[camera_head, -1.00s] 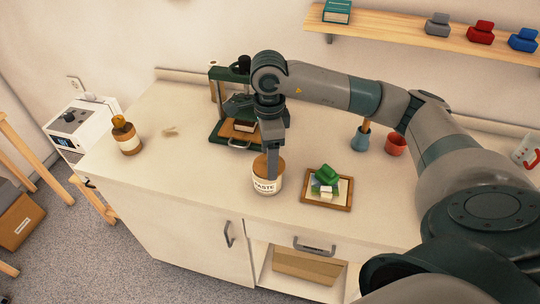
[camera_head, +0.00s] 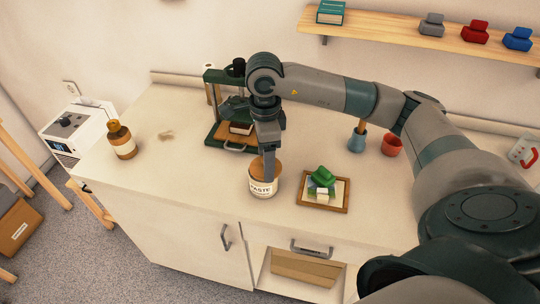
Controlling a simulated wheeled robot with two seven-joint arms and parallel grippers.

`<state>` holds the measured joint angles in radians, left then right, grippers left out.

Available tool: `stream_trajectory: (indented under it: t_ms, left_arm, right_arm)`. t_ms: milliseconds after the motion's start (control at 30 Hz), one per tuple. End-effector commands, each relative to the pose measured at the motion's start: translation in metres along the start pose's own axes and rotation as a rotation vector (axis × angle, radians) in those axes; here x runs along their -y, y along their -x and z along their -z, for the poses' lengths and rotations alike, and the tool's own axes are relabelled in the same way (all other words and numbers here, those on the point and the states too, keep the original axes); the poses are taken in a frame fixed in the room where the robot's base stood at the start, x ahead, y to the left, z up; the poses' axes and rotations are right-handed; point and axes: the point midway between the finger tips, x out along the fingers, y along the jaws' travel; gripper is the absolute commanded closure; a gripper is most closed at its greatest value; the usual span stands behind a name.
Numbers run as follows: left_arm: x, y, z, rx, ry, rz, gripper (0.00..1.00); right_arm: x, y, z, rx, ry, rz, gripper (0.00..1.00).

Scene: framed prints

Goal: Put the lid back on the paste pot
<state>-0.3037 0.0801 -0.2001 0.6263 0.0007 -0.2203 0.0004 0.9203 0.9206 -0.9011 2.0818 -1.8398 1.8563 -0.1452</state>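The paste pot (camera_head: 262,188), a pale jar with a "PASTE" label, stands upright near the front edge of the counter. A brown round top (camera_head: 256,166) shows at its mouth; I cannot tell whether it is the lid or the paste inside. My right gripper (camera_head: 269,177) points down at the pot, its fingers in front of or over the right part of the mouth. The fingers overlap in this view, so their opening and any grip are hidden. No separate lid shows clearly. My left gripper is out of view.
A framed print (camera_head: 342,206) with a green block (camera_head: 322,176) on it lies right of the pot. A green press (camera_head: 211,128) stands behind. A brown bottle (camera_head: 122,143), blue cup (camera_head: 356,144) and red cup (camera_head: 392,147) stand on the counter (camera_head: 190,175). Its left-middle is mostly clear.

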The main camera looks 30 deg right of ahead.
Motion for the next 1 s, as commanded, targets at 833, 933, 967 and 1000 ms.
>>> stream_trajectory:
  t_ms: [833, 933, 967, 1000]
  left_arm:
    - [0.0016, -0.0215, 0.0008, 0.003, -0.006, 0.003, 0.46]
    - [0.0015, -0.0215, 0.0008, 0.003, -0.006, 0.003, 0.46]
    - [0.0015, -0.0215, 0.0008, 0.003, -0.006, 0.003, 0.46]
    - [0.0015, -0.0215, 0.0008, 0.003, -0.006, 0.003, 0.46]
  right_arm:
    - [-0.001, -0.0168, -0.007, 0.0, 0.0, 0.0, 0.56]
    - [-0.001, -0.0168, -0.007, 0.0, 0.0, 0.0, 0.33]
    - [-0.001, -0.0168, -0.007, 0.0, 0.0, 0.0, 0.25]
    - [-0.0009, -0.0167, -0.0069, 0.0, 0.0, 0.0, 0.16]
